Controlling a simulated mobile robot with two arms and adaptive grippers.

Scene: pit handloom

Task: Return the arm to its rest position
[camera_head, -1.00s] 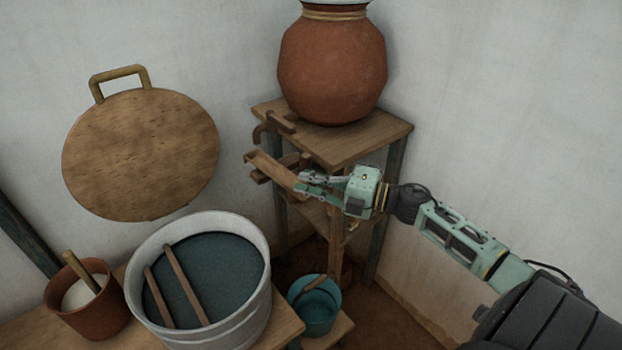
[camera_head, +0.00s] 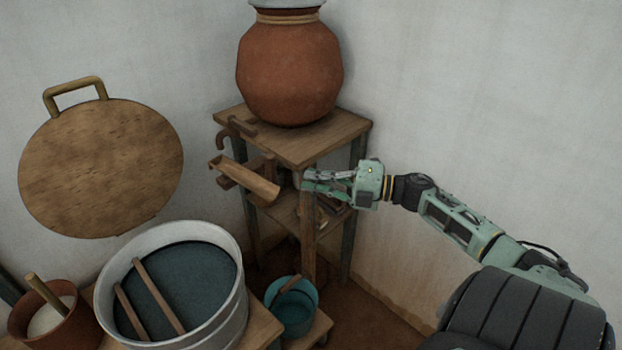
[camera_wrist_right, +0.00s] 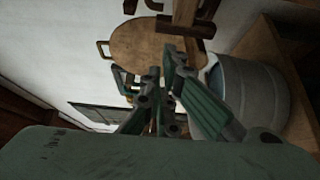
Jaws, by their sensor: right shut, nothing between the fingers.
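My right arm comes in from the lower right of the head view, and its green gripper (camera_head: 312,182) is beside the wooden stand. The gripper is shut and empty. Its fingertips are just right of a wooden trough (camera_head: 246,180) that sticks out from the stand; I cannot tell whether they touch. In the right wrist view the gripper's fingers (camera_wrist_right: 165,85) show in the middle, with the round wooden lid beyond them. My left gripper is not in view.
The stand (camera_head: 300,145) bears a large clay pot (camera_head: 290,70). A metal tub (camera_head: 240,290) of dark liquid with two sticks, a clay pot of white stuff (camera_head: 65,325) and a teal bucket (camera_head: 297,318) stand below. The round lid (camera_head: 100,165) is at the wall.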

